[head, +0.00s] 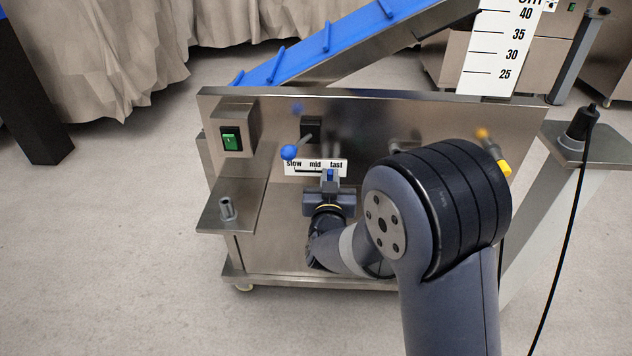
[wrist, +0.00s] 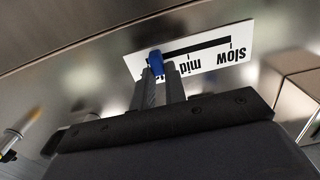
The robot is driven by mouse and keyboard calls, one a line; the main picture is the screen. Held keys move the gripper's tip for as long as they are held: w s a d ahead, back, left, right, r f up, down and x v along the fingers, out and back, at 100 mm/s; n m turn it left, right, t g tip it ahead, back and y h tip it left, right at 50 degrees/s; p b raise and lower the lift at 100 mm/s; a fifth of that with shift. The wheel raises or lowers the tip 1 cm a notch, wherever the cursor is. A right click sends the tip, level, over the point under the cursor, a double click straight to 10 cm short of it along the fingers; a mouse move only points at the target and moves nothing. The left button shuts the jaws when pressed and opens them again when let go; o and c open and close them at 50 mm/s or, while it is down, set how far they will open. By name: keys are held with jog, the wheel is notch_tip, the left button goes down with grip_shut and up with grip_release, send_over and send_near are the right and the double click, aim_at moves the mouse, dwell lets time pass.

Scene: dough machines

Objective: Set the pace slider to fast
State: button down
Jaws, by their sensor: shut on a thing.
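The pace slider is a small blue knob (head: 330,174) on a white label plate (head: 305,165) marked slow, mid and fast, on the front of a steel machine. In the wrist view the plate (wrist: 216,44) appears upside down, with slow at the right. The blue knob (wrist: 156,62) sits near the left end of the black slot, past mid on the fast side. My gripper (head: 329,182) is shut on the knob, its two fingers (wrist: 161,76) in front of the plate. The fingers cover most of the word fast and the slot's end there.
A lever with a blue ball (head: 289,152) sticks out just above and left of the plate. A green switch (head: 230,139) is further left, above a shelf with a metal peg (head: 226,208). A yellow-tipped handle (head: 504,167) is at the right, beyond my arm.

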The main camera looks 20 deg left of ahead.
jog(key=shift+w+d, duration=0.2)
jog(key=shift+d, duration=0.7)
jog(key=c, duration=1.4)
grip_release()
jog(key=shift+d, duration=0.1)
jog(key=shift+c, duration=0.2)
jog(key=shift+s, duration=0.1)
jog(key=p+v, duration=0.1)
jog(key=v, duration=0.9)
jog(key=shift+s+p, duration=0.25)
jog(key=shift+p, duration=0.05)
jog(key=shift+d, duration=0.1)
